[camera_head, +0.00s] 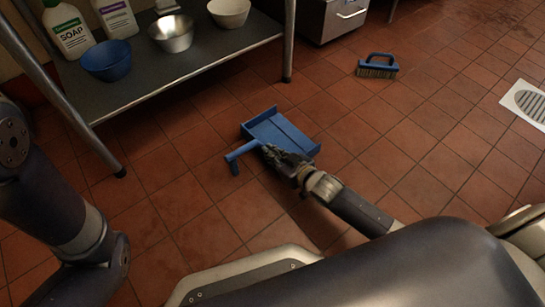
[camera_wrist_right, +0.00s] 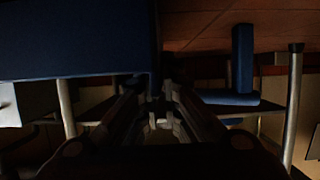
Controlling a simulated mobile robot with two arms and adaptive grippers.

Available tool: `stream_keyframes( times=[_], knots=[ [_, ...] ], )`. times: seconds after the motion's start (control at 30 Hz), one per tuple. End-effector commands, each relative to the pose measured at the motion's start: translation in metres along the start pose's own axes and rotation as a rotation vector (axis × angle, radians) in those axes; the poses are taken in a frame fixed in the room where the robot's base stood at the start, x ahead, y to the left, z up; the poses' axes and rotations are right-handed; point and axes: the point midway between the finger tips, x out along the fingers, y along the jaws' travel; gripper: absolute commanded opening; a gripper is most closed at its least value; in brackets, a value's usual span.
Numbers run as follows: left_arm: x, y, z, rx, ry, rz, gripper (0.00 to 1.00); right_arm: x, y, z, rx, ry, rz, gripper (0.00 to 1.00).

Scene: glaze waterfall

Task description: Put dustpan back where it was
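The blue dustpan (camera_head: 285,132) is in the middle of the head view, over the red tiled floor, with its short T-shaped handle (camera_head: 233,157) pointing left. My right gripper (camera_head: 270,152) reaches it from the lower right, with its fingers where the handle meets the pan. In the right wrist view the fingers (camera_wrist_right: 163,85) come together at the dustpan, with the pan (camera_wrist_right: 75,40) on the left and the handle (camera_wrist_right: 243,60) on the right. The exact contact is dark, and I cannot tell the pan's height above the floor. My left gripper is out of view.
A metal shelf table (camera_head: 215,62) at upper left holds soap bottles (camera_head: 68,28), a blue bowl (camera_head: 107,60), a metal bowl (camera_head: 171,33) and a white bowl (camera_head: 229,12). A blue brush (camera_head: 377,66) and a floor drain (camera_head: 527,104) are at right. Floor between is clear.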

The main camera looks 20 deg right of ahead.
Motion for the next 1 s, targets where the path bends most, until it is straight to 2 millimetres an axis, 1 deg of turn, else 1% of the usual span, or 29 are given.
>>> stream_keyframes(
  times=[0.3, 0.4, 0.77, 0.87, 1.0],
  knots=[
    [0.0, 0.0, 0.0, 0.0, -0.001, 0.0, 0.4, 0.0, 0.0, -0.001, 0.0, 0.003, 0.0, 0.0],
    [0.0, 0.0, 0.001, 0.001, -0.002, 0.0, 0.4, 0.0, 0.0, 0.001, 0.001, -0.001, 0.001, 0.25],
    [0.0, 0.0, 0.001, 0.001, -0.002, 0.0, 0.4, 0.0, 0.0, -0.001, 0.0, 0.0, 0.0, 0.25],
    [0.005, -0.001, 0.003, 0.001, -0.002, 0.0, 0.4, -0.006, 0.0, -0.002, 0.001, -0.001, 0.0, 0.25],
    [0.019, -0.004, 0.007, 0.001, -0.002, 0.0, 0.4, -0.024, 0.0, -0.004, 0.002, -0.004, 0.0, 0.25]
  ],
)
